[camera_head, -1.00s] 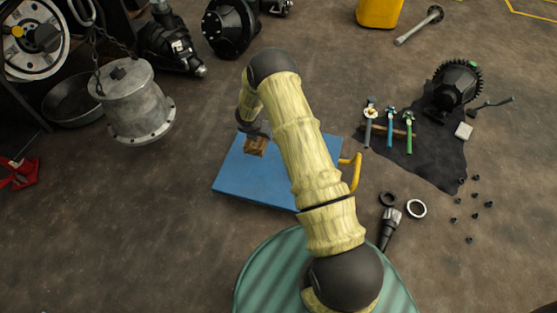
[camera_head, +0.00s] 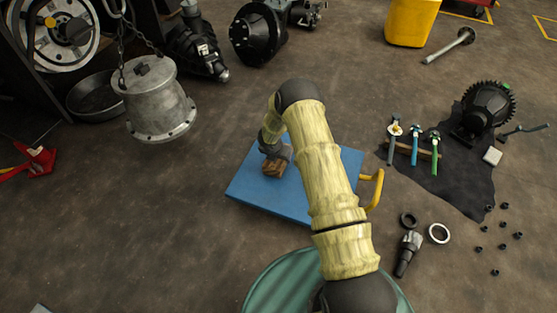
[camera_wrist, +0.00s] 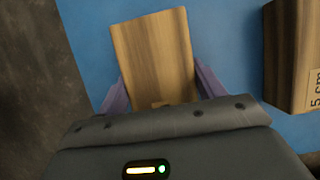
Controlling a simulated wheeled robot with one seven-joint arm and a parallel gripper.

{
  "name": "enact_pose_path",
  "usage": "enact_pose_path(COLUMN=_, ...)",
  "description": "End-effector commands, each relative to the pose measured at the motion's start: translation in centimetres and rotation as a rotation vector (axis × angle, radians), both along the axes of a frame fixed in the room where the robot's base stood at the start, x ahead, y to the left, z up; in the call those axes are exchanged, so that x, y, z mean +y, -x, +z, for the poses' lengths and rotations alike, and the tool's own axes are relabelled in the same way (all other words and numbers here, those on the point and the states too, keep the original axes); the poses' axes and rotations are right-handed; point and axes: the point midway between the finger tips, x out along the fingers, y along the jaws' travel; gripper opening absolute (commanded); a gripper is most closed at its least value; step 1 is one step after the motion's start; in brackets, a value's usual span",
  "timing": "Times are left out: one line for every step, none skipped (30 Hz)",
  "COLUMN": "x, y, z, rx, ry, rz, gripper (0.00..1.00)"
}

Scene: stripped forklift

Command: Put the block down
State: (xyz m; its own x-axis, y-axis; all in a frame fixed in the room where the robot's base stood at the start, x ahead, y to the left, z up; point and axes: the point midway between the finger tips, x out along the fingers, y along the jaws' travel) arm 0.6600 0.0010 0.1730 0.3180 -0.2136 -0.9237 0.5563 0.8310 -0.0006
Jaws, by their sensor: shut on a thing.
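A wooden block (camera_wrist: 155,60) sits between the two purple fingers of my gripper (camera_wrist: 158,95) in the wrist view, and the gripper is shut on it. A second wooden block (camera_wrist: 293,60), marked "5 cm", is at the right edge there, apart from the held one. Blue surface lies beneath both. In the head view, wood (camera_head: 273,169) shows just below my gripper over the blue platform (camera_head: 250,192); I cannot tell which block it is. Whether the held block touches the platform is unclear.
The blue platform has a yellow handle (camera_head: 375,188) at its right. A grey metal housing (camera_head: 158,105) hangs on chains at left. Several tools (camera_head: 414,147) and a toothed gear part (camera_head: 488,108) are at right on a dark cloth (camera_head: 455,185). Brown floor lies between.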

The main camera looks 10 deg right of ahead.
Motion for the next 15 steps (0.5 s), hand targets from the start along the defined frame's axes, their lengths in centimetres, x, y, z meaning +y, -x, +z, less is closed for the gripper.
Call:
enact_pose_path(x=0.00, y=-0.07, z=-1.04, rx=-0.002, ry=-0.001, rz=-0.001, gripper=0.36)
enact_pose_path(x=0.01, y=-0.09, z=-1.22, rx=-0.002, ry=-0.001, rz=-0.001, gripper=0.36)
enact_pose_path(x=0.02, y=-0.11, z=-1.33, rx=-0.003, ry=-0.001, rz=-0.001, gripper=0.36)
enact_pose_path(x=0.02, y=-0.11, z=-1.34, rx=-0.003, ry=-0.001, rz=-0.001, gripper=0.36)
enact_pose_path(x=0.03, y=-0.12, z=-1.30, rx=-0.003, ry=-0.001, rz=-0.001, gripper=0.36)
enact_pose_path(x=0.03, y=-0.12, z=-1.21, rx=-0.003, ry=-0.001, rz=0.000, gripper=0.36)
enact_pose_path(x=0.03, y=-0.11, z=-1.18, rx=-0.003, ry=-0.001, rz=0.000, gripper=0.36)
enact_pose_path(x=0.03, y=-0.10, z=-1.16, rx=-0.003, ry=-0.001, rz=0.000, gripper=0.36)
enact_pose_path(x=0.03, y=-0.10, z=-1.16, rx=-0.003, ry=-0.001, rz=0.000, gripper=0.36)
enact_pose_path(x=0.02, y=-0.10, z=-1.16, rx=-0.003, ry=-0.001, rz=0.000, gripper=0.36)
enact_pose_path(x=0.02, y=-0.09, z=-1.17, rx=-0.003, ry=-0.001, rz=0.000, gripper=0.36)
enact_pose_path(x=0.02, y=-0.09, z=-1.26, rx=-0.002, ry=0.000, rz=-0.001, gripper=0.36)
enact_pose_path(x=0.02, y=-0.08, z=-1.37, rx=-0.002, ry=0.000, rz=-0.001, gripper=0.36)
enact_pose_path(x=0.01, y=-0.08, z=-1.47, rx=-0.002, ry=0.000, rz=-0.001, gripper=0.36)
enact_pose_path(x=0.00, y=-0.03, z=-1.55, rx=-0.001, ry=0.000, rz=-0.001, gripper=0.70)
